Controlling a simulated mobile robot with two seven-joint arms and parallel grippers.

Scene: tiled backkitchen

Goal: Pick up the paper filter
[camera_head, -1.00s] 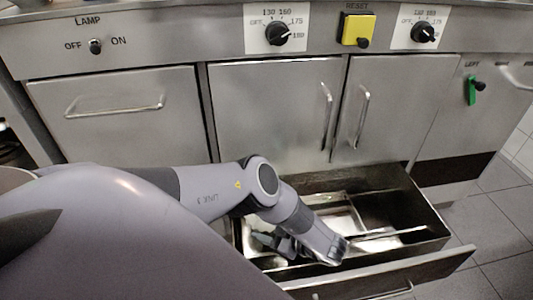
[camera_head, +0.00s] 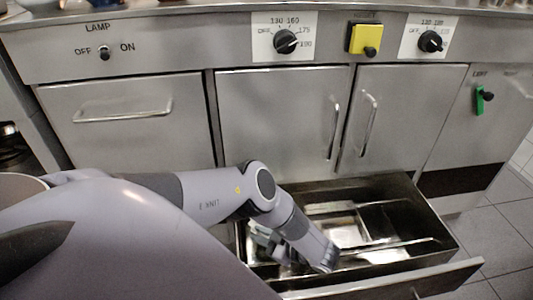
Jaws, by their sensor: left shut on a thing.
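My left gripper (camera_head: 268,242) reaches down into the open drawer, at its left part. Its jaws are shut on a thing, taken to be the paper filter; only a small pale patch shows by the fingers. My wrist and forearm hide most of the jaws and what they hold. The open drawer (camera_head: 447,238) is a metal box pulled out below the cabinet doors, with bright metal compartments inside. My right gripper is not in view.
The drawer's front panel (camera_head: 390,281) stands nearest to me, with a handle. Closed cabinet doors (camera_head: 275,120) rise behind the drawer. Above them run dials, a yellow reset switch (camera_head: 364,40) and a lamp switch. Tiled floor (camera_head: 500,237) lies free at the right.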

